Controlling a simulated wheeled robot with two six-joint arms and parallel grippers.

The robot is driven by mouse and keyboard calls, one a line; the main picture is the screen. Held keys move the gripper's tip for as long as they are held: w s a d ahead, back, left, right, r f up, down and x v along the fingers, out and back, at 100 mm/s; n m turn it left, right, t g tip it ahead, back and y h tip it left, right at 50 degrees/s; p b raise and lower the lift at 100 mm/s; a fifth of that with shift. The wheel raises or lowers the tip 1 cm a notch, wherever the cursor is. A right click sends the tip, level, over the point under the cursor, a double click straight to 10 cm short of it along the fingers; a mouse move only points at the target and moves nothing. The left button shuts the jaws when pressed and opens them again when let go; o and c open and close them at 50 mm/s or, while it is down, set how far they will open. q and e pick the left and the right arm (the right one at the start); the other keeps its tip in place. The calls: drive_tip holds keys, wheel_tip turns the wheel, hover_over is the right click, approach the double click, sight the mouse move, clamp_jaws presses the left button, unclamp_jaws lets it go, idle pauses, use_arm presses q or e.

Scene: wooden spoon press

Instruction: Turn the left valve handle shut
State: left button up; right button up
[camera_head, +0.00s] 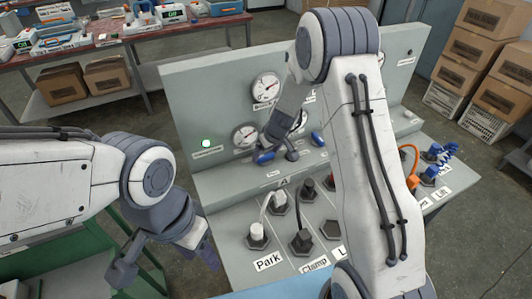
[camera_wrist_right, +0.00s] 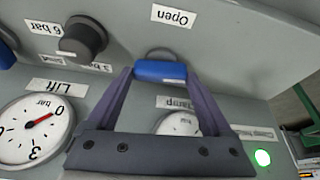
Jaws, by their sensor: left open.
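The left valve handle (camera_wrist_right: 160,72) is a short blue bar low on the grey press panel. It also shows in the head view (camera_head: 264,156). My right gripper (camera_wrist_right: 160,76) has one finger at each end of this bar, with no clear gap seen. In the head view my right gripper (camera_head: 278,152) partly hides the handle. A label reading "Open" (camera_wrist_right: 173,15) lies just beyond the handle in the wrist view. My left gripper (camera_head: 165,258) is open and empty, left of the press and apart from it.
A second blue handle (camera_head: 317,138) is to the right. Gauges (camera_head: 266,87) and a lit green lamp (camera_head: 206,143) are on the panel. The front deck holds several plugs and sockets (camera_head: 257,237), with an orange hose (camera_head: 411,158) at right. Boxes stand behind.

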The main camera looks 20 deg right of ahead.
drive_tip(key=shift+r+m+p, duration=0.2)
drive_tip(key=shift+m+p, duration=0.1)
drive_tip(key=shift+p, duration=0.45)
drive_tip(key=shift+f+m+h+p, duration=0.1)
drive_tip(key=shift+m+h+p, duration=0.2)
drive_tip(key=shift+m+p, duration=0.15)
drive_tip(key=shift+f, duration=0.1)
drive_tip(key=o, duration=1.1)
drive_tip(key=shift+o, duration=0.2)
drive_tip(key=p+v, duration=0.2)
drive_tip(key=v, duration=0.8)
drive_tip(key=shift+r, duration=0.25)
drive_tip(key=shift+s, duration=0.15)
